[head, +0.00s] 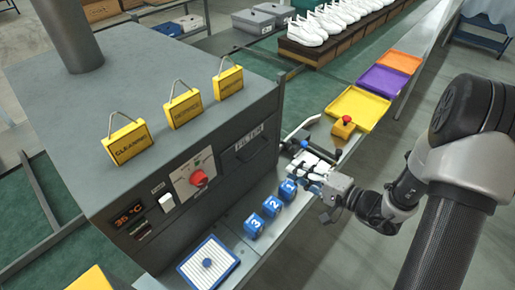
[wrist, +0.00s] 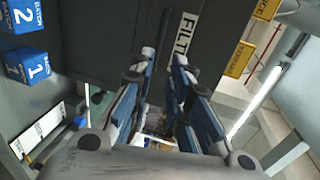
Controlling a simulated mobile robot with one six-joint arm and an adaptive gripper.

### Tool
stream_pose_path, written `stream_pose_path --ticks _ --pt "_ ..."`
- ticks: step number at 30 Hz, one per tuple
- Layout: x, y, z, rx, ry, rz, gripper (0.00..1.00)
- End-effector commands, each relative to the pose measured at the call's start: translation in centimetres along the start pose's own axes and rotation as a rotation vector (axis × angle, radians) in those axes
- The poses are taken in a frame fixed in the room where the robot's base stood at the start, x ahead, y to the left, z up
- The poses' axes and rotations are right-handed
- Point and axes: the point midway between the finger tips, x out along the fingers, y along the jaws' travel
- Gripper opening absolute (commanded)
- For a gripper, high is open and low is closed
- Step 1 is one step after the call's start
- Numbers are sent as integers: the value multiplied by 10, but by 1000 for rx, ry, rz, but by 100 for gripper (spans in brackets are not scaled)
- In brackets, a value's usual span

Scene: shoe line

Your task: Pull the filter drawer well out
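The filter drawer (head: 250,146) is a dark panel with a white FILTER label at the right end of the grey machine's front. It looks flush with the front. In the wrist view the FILTER label (wrist: 185,35) stands at the top, on the dark front ahead of my fingers. My gripper (head: 300,158) is in front of the machine, to the right of the drawer and apart from it in the head view. In the wrist view my gripper (wrist: 164,58) has its two blue-padded fingers apart with nothing held between them. The drawer's handle is hard to make out against the dark front.
Numbered blue cubes (head: 272,206) stand on the ledge below the drawer, close to my gripper. A yellow box with a red button (head: 343,127) and a yellow tray (head: 358,108) lie beyond.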

Motion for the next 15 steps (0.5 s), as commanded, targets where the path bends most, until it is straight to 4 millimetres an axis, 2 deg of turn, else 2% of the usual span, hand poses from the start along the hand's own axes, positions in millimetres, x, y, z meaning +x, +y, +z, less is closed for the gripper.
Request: stream_pose_path --ticks 15 --pt "111 1 4 -2 -9 0 17"
